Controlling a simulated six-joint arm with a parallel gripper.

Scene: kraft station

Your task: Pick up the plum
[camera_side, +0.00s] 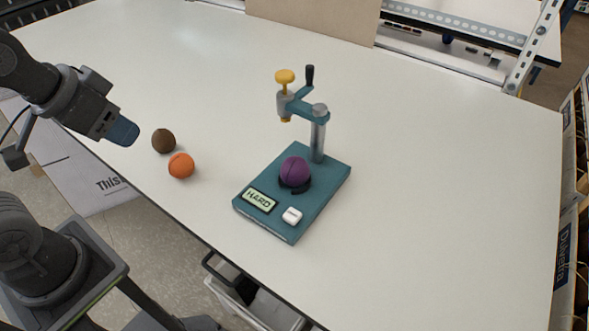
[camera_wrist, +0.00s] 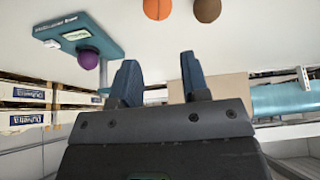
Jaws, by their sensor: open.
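The plum (camera_side: 295,171) is a round purple fruit resting on the teal base of a test stand (camera_side: 325,196), under its arm. In the wrist view the plum (camera_wrist: 88,59) shows at the upper left, beside the teal base (camera_wrist: 103,42). My gripper (camera_side: 124,132) is at the left in the side view, above the table's left edge and well away from the plum. In the wrist view its two blue-grey fingers (camera_wrist: 160,75) stand apart with nothing between them. It is open and empty.
An orange fruit (camera_side: 181,165) and a brown fruit (camera_side: 163,141) lie on the white table (camera_side: 430,190) between my gripper and the stand. The stand's post (camera_side: 318,140) and yellow-knobbed arm (camera_side: 285,76) rise behind the plum. The stand's display reads HARD (camera_side: 261,200). The table right of the stand is clear.

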